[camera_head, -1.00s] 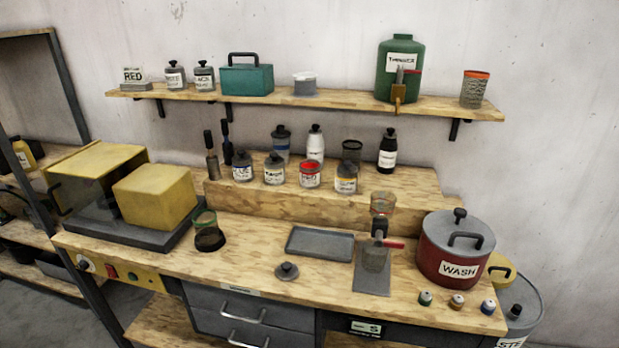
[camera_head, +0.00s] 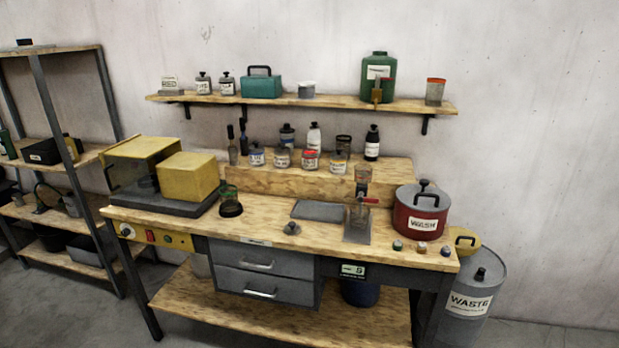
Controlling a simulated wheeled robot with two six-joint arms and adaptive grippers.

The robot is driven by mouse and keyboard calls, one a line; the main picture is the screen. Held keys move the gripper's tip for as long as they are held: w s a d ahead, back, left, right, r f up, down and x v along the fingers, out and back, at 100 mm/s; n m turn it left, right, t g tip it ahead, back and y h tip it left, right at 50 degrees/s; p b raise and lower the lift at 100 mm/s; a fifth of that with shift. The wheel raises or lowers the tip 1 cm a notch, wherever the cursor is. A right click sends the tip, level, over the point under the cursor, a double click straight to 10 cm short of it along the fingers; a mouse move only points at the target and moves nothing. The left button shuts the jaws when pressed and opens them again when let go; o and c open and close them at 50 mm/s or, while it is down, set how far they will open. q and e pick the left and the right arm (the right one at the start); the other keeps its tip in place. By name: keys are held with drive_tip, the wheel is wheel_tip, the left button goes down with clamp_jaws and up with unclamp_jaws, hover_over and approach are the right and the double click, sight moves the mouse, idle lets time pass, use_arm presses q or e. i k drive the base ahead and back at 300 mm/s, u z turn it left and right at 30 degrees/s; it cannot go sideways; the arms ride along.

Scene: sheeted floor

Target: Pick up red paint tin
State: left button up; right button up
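The red paint tin (camera_head: 310,160) is a small tin with a white label and red top. It stands upright on the raised wooden step (camera_head: 262,182) at the back of the workbench, in a front row of small tins. A tin with a dark lid (camera_head: 282,158) is on its left and a tin with a yellowish band (camera_head: 337,162) is on its right. Neither of my grippers is in view.
The bench top holds a yellow box machine (camera_head: 187,177), a grey tray (camera_head: 318,211) and a red WASH pot (camera_head: 421,212). A wall shelf (camera_head: 300,100) hangs above. A WASTE drum (camera_head: 470,300) stands right of the bench, a rack (camera_head: 62,170) left. Floor shows in front.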

sight(310, 156)
drive_tip(key=u, duration=1.45)
drive_tip(key=i, duration=1.95)
drive_tip(key=z, duration=0.7)
